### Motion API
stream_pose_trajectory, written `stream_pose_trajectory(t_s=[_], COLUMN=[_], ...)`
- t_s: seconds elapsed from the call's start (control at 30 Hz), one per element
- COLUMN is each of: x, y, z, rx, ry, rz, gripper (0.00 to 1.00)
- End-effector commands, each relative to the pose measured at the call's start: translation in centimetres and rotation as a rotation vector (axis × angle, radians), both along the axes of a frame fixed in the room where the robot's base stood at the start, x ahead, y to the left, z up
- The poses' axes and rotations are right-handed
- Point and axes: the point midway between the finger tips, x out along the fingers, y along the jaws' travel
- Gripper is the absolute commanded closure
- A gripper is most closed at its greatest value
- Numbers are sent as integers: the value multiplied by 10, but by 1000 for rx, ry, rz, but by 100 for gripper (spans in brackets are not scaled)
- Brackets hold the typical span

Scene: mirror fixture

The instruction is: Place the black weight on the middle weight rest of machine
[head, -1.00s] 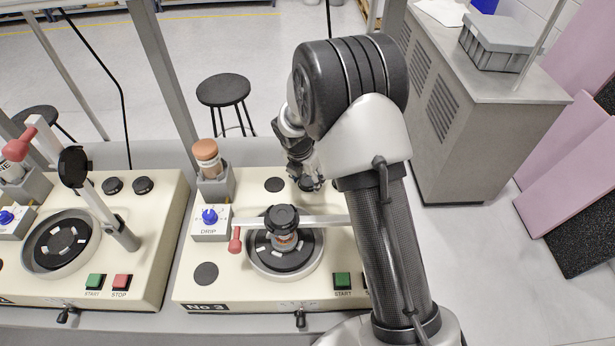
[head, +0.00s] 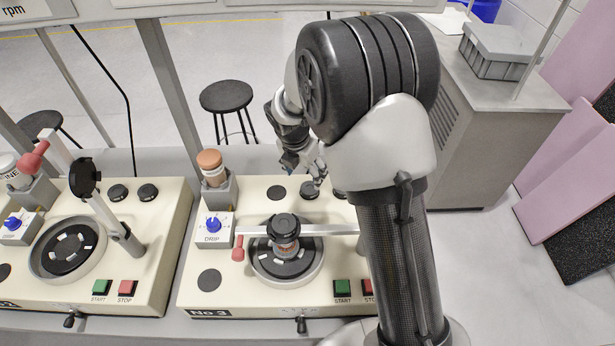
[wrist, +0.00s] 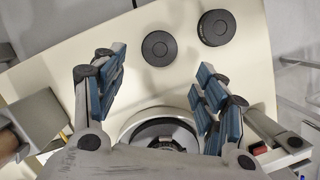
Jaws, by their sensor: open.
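Machine No 3 (head: 225,265) has a row of dark round pieces along its back. The left one (head: 276,193) looks flat, like a bare rest. A third at the right is partly hidden by my arm. My gripper (head: 312,168) is open, just behind and above the middle piece, with nothing seen between its fingers. In the wrist view the blue-padded fingers (wrist: 160,95) are spread; a flat disc (wrist: 160,48) and a thicker black disc (wrist: 216,28) lie beyond them.
A drip bottle (head: 212,167) stands at the left. A second machine (head: 145,262) is farther left. A stool (head: 226,97) stands behind.

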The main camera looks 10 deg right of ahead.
Motion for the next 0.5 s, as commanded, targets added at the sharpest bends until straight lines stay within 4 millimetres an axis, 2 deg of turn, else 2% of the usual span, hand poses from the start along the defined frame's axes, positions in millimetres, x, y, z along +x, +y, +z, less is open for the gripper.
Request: stream_pose_trajectory(t_s=[0.03, 0.27, 0.37, 0.5], x=[-2, -8, -14, -41], y=[2, 6, 4, -5], z=[12, 33, 49, 95], rx=[0, 3, 19, 88], ry=[-1, -1, -22, -86], rz=[0, -7, -73, -321], gripper=[35, 35, 35, 35])
